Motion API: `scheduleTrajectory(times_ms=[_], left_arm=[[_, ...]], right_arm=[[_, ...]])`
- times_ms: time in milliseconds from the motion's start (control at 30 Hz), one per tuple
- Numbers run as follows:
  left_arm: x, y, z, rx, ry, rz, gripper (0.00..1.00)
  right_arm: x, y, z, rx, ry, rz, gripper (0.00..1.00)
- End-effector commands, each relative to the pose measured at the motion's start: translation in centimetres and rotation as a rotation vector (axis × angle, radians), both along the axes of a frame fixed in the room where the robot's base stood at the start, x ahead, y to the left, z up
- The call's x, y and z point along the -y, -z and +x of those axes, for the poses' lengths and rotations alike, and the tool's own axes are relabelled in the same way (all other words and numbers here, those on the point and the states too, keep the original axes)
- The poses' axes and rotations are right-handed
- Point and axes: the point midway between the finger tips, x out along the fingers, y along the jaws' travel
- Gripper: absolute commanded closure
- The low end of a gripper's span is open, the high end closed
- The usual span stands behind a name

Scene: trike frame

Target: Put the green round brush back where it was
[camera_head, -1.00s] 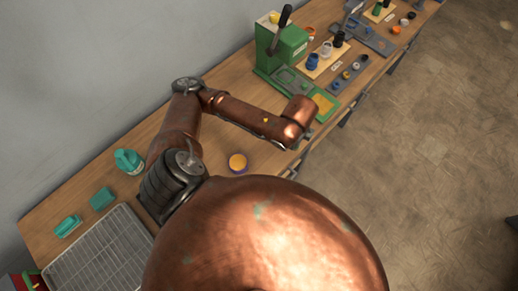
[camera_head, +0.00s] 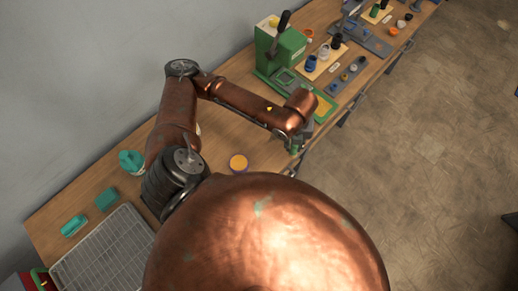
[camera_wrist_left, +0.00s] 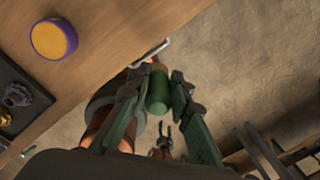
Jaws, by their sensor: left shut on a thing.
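The green round brush (camera_wrist_left: 158,92) is a short green cylinder with a tan end. In the left wrist view it sits between the two fingers of my left gripper (camera_wrist_left: 156,90), which is shut on it. In the head view my left gripper (camera_head: 298,142) is past the bench's front edge, partly hidden by my copper arm, with a bit of green below it. The brush is off the bench, with floor behind it. A small dark two-pronged claw (camera_wrist_left: 164,132) shows farther down in the wrist view, apparently my right gripper; its opening is too small to judge.
A round purple tub with an orange top (camera_head: 238,162) stands on the wooden bench (camera_head: 262,150). A green press (camera_head: 283,48) on a green base is farther along. A wire rack (camera_head: 100,262) and teal items (camera_head: 107,199) are at the near left. Open floor lies right.

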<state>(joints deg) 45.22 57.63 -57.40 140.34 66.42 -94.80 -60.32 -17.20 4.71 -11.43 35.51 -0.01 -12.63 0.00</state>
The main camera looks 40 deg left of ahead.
Motion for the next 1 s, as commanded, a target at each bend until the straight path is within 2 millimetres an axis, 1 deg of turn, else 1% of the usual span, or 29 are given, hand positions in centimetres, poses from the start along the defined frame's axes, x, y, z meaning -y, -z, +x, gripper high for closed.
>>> scheduleTrajectory(times_ms=[33,100,200,267,367,467,767,800,900,1000], left_arm=[[0.1,-0.3,-0.1,-0.007,0.077,0.006,1.0],[0.2,-0.4,-0.3,-0.013,0.182,0.017,1.0],[0.2,-0.5,-0.4,-0.018,0.292,0.03,1.0],[0.1,-0.4,-0.4,-0.019,0.333,0.036,1.0],[-0.6,-0.1,-0.5,-0.023,0.364,0.041,1.0],[-2.3,0.6,-0.8,-0.025,0.367,0.044,1.0],[-9.4,3.7,-1.8,-0.026,0.365,0.046,1.0],[-9.9,4.6,-1.8,-0.026,0.365,0.042,1.0],[-11.3,6.4,-2.0,-0.026,0.365,0.042,1.0],[-12.3,7.7,-2.0,-0.023,0.367,0.042,1.0]], right_arm=[[0.0,-0.5,0.0,0.0,0.0,-0.001,0.56],[0.1,-0.8,0.0,0.0,0.0,-0.001,0.56],[0.1,-1.0,0.0,0.001,0.0,-0.001,0.56],[0.0,-1.1,0.0,0.001,0.0,-0.001,0.56],[0.0,-1.2,0.0,0.001,0.0,0.0,0.56],[0.0,-1.4,0.1,0.001,0.0,0.0,0.56],[-0.2,-2.3,0.1,0.003,0.001,0.002,0.56],[-0.3,-2.3,0.1,0.003,0.001,0.003,0.56],[-0.5,-2.4,0.2,0.003,0.001,0.005,0.56],[-0.5,-2.4,0.2,0.003,0.001,0.006,0.56]])
